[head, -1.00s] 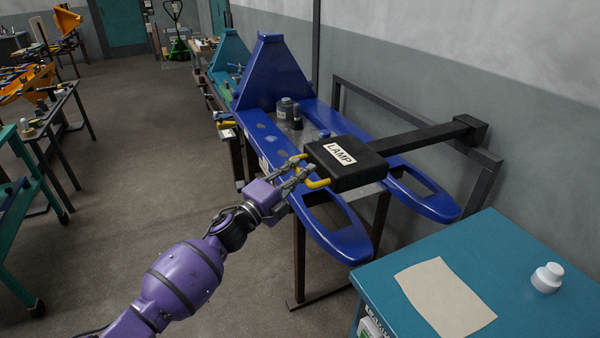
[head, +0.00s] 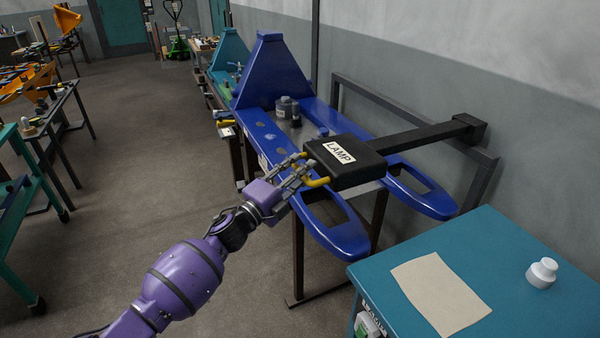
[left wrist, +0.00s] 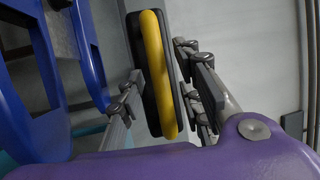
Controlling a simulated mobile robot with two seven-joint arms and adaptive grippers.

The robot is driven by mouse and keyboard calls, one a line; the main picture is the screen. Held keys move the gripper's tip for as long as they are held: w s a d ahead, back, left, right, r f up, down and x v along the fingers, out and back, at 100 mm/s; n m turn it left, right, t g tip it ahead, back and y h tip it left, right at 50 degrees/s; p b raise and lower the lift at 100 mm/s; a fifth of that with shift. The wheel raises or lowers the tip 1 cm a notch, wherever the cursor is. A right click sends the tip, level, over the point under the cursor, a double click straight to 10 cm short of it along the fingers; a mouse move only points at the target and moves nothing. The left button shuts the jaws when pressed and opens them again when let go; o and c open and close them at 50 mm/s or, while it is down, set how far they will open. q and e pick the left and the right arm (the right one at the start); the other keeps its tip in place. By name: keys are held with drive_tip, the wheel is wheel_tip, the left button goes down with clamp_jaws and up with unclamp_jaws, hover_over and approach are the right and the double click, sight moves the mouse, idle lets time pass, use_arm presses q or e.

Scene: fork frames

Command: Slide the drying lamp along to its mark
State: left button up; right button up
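The drying lamp (head: 347,170) is a flat black box labelled LAMP, on a black arm reaching out from the wall side over a blue fork frame (head: 270,75). Its yellow handle (head: 318,182) faces my left gripper (head: 300,172). In the left wrist view the handle (left wrist: 156,75) lies between the two fingers of my left gripper (left wrist: 162,95), with a gap visible on each side, so the gripper looks open around it. I cannot make out the lamp's mark. My right gripper is not in view.
A teal cabinet (head: 385,275) with a beige sheet (head: 440,292) and a white lidded jar (head: 541,272) stands at the front right. Grey pots (head: 286,107) stand on the fork frame. Benches line the left; the floor between is clear.

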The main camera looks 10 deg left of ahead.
use_arm(q)
drive_tip(key=shift+a, duration=0.15)
drive_tip(key=v, duration=1.2)
